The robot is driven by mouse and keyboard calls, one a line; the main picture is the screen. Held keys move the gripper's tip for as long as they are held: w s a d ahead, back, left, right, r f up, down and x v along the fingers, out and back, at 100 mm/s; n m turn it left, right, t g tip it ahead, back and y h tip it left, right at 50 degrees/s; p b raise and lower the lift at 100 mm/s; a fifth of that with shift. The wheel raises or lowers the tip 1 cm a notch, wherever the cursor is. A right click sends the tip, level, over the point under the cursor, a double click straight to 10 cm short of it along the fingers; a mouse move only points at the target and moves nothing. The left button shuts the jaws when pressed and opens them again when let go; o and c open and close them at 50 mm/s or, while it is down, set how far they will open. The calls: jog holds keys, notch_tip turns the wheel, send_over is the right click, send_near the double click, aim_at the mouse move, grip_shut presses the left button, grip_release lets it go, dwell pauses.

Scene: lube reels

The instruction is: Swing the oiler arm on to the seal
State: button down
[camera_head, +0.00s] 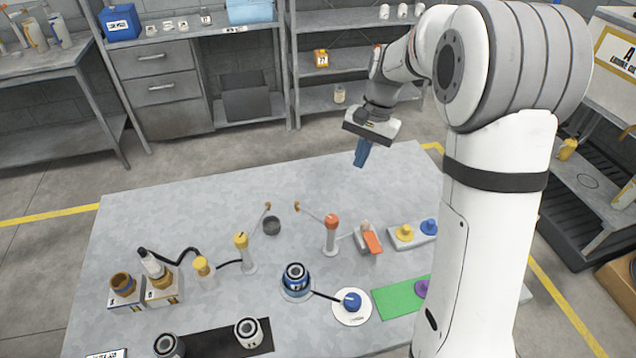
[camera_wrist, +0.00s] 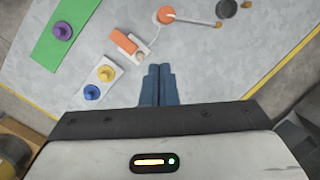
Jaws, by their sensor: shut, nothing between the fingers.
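My gripper (camera_head: 361,153) has blue fingers pressed together, empty, raised above the far part of the table. It also shows shut in the wrist view (camera_wrist: 158,75). Two posts carry thin arms: an orange-topped post (camera_head: 331,234), seen too in the wrist view (camera_wrist: 166,15), and a yellow-topped post (camera_head: 242,252). Their arm tips stand on either side of a dark round cup (camera_head: 271,226). A blue round housing (camera_head: 295,281) has a black arm reaching right to a blue knob (camera_head: 351,300) on a white disc. I cannot tell which part is the oiler arm or the seal.
An orange block (camera_head: 371,242) and a tray with yellow (camera_head: 404,232) and blue (camera_head: 429,227) knobs stand at right. A green mat (camera_head: 398,297) bears a purple knob. Bottles in blocks stand at left. The table's far side is clear.

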jog(key=w+a+f+m+g+y+p, duration=0.1)
jog(key=w+a+f+m+g+p, duration=0.2)
jog(key=w+f, duration=0.6)
jog(key=s+a+f+b, duration=0.6)
jog(key=s+f+b, duration=0.1)
jog(key=f, duration=0.2)
jog(key=shift+a+f+t+b, duration=0.25)
jog(key=shift+t+b, duration=0.05)
jog(key=shift+d+n, duration=0.15)
jog(key=shift+n, duration=0.15)
